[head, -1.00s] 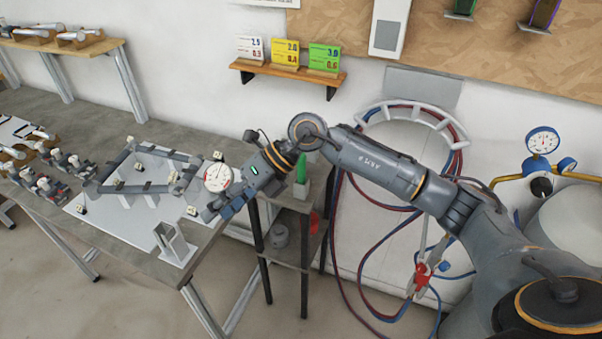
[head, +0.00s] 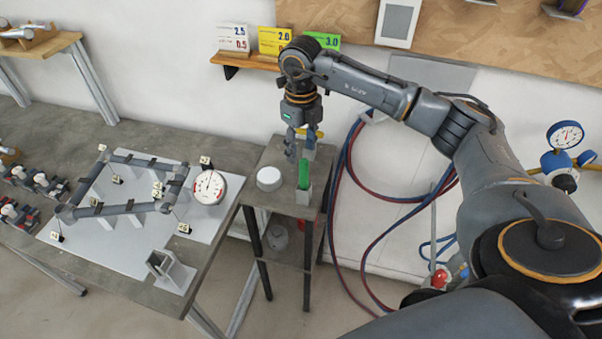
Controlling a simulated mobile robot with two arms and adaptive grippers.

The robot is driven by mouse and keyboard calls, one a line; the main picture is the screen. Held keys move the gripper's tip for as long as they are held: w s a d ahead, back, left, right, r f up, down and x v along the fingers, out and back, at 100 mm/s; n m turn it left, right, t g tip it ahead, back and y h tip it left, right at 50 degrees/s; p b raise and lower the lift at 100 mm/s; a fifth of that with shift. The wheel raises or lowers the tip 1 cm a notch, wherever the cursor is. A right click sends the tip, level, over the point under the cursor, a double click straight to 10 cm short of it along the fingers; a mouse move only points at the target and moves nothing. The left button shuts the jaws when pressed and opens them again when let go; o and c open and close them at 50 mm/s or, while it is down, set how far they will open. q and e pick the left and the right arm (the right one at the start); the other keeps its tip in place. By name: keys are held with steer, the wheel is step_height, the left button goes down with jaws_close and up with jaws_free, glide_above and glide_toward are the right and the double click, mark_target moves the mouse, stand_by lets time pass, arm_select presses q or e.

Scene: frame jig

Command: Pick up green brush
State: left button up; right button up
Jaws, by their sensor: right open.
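The green brush (head: 304,172) stands upright in a small grey holder (head: 303,195) on the top of a small shelf stand. Only its green upper part shows. My right gripper (head: 300,158) points down just above and around the top of the brush, with its fingers open. I cannot tell whether a finger touches the brush. My left gripper does not show.
A white round object (head: 269,179) sits left of the brush on the stand (head: 259,199). The workbench (head: 215,150) at left carries a frame jig (head: 125,208), a dial gauge (head: 209,187) and clamps. Hoses (head: 347,210) hang at right.

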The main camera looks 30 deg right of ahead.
mark_target(302, 160)
step_height(302, 160, down, 4)
steer(key=shift+p, duration=0.4)
steer(key=f+p, duration=0.1)
steer(key=f, duration=0.1)
steer(key=f+p, duration=0.1)
steer(key=shift+s+d+p, duration=0.2)
steer(key=shift+d+p, duration=0.05)
steer(key=shift+p, duration=0.05)
step_height(302, 160, down, 3)
steer(key=shift+w+r, duration=0.1)
steer(key=shift+r, duration=0.05)
steer(key=c, duration=1)
jaws_close()
steer(key=shift+r, duration=0.35)
step_height(302, 160, up, 8)
steer(key=b, duration=0.3)
steer(key=shift+r, duration=0.25)
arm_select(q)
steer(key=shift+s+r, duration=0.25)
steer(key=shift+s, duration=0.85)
arm_select(e)
steer(key=shift+r, duration=0.4)
